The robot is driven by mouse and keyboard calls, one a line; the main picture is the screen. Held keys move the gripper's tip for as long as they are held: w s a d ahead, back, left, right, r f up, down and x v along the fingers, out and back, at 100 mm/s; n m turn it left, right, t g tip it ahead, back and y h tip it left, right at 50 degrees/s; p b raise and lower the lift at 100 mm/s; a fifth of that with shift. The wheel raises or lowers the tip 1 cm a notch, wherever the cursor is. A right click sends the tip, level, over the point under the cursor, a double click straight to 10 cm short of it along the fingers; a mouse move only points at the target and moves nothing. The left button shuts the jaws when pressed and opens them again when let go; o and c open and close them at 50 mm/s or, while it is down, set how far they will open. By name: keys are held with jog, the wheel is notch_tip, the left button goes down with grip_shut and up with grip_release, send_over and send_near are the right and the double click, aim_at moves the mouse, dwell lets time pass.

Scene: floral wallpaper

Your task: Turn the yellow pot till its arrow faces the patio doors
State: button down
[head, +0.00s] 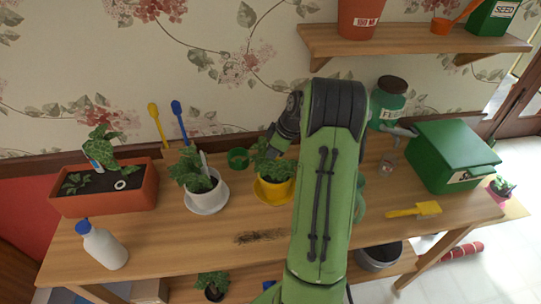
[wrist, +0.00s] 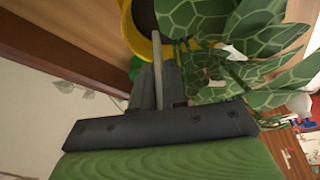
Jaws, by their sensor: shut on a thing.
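The yellow pot (head: 276,191) stands on a yellow saucer on the wooden bench (head: 180,245), with a leafy plant in it. My green arm covers its right side. My gripper (head: 272,150) reaches down at the pot's back. In the wrist view, my gripper (wrist: 157,82) has its grey fingers closed on a thin pale strip (wrist: 157,48), perhaps a plant marker, beside the yellow pot's rim (wrist: 128,28) and the leaves. No arrow shows on the pot in either view. A reddish-brown door frame (head: 518,92), perhaps of the patio doors, is at the far right.
A white pot (head: 206,197) with a plant stands close on the left, and a small green pot (head: 238,158) is behind. A terracotta planter (head: 105,194), white bottle (head: 103,246), green box (head: 452,158) and yellow trowel (head: 414,210) lie farther off. The bench's front middle is clear apart from spilled soil.

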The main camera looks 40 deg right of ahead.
jog(key=m, duration=0.1)
jog(key=m+h+b, duration=0.1)
jog(key=m, duration=0.1)
jog(key=d+m+b, duration=0.1)
jog(key=shift+s+t+h, duration=0.3)
jog(key=shift+s+d+m+h+b, duration=0.2)
jog(key=shift+m+h+b, duration=0.2)
jog(key=shift+m, duration=0.7)
jog(key=shift+s+d+m+h+b, duration=0.1)
jog(key=shift+s+m+h+b, duration=0.25)
jog(key=shift+m, duration=0.75)
jog(key=shift+w+f, duration=0.15)
jog(key=shift+f, duration=0.05)
jog(key=c, duration=1.1)
grip_release()
jog(key=p+v, duration=0.3)
jog(key=v, duration=1.2)
jog(key=shift+r, duration=0.45)
jog(key=shift+a, duration=0.1)
